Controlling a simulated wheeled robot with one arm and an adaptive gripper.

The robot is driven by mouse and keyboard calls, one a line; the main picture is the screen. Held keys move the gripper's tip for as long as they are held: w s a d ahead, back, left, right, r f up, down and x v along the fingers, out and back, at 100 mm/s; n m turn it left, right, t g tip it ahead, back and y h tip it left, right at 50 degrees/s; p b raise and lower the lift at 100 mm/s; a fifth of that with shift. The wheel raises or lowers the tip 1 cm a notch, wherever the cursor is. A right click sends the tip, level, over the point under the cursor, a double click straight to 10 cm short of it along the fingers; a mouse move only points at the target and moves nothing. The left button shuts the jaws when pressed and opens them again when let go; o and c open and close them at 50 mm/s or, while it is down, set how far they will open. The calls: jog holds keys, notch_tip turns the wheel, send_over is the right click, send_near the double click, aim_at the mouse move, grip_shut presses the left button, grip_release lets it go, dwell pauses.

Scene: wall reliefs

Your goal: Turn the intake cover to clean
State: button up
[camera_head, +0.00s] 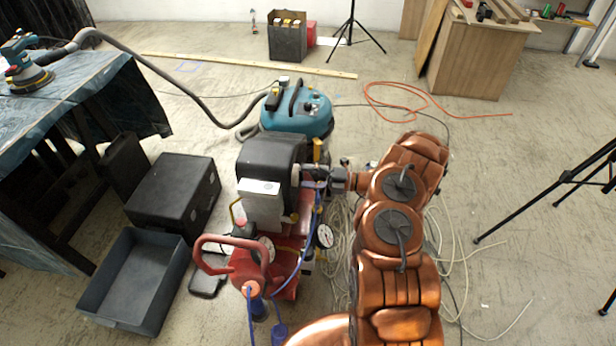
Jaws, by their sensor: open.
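A red compressor (246,272) with a black rounded housing (268,158) and a light grey box (262,190) stands on the floor at the centre. My gripper (302,174) is at the end of my copper-coloured arm and reaches left to the right side of the black housing. It is open, with its fingers close to that side. I cannot tell whether they touch it. I cannot make out the intake cover or its setting; the gripper hides part of that side.
A teal vacuum (312,112) with a hose stands just behind the compressor. A grey open bin (135,285) and a black case (175,190) are on the left. Pale hoses (340,235) lie by my arm. A tripod (560,185) stands right.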

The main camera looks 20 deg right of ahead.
jog(key=v, duration=1.2)
jog(key=shift+a, duration=0.1)
dwell(0.4)
jog(key=w+a+r+n+g+y, duration=0.2)
jog(key=a+r+n+g, duration=0.2)
jog(key=a+r+n, duration=0.35)
jog(key=s+a+r+n+g+h, duration=0.2)
jog(key=s+a+r+n+g, duration=0.35)
jog(key=a+r+n, duration=0.35)
jog(key=s+a+r+n+g+h, duration=0.2)
jog(key=s+a+r+n+g, duration=0.4)
jog(key=a, duration=0.6)
jog(key=s+a+r+n+h, duration=0.2)
jog(key=s+n+h, duration=0.5)
jog(key=s+n, duration=0.65)
jog(key=s+d+n+t+h, duration=0.3)
jog(key=s+d+n+h, duration=0.4)
jog(key=s, duration=0.7)
notch_tip(320, 180, up, 15)
jog(key=d+y+p, duration=0.1)
jog(key=p, duration=1.3)
jog(key=shift+w+t, duration=0.35)
jog(key=shift+w, duration=0.15)
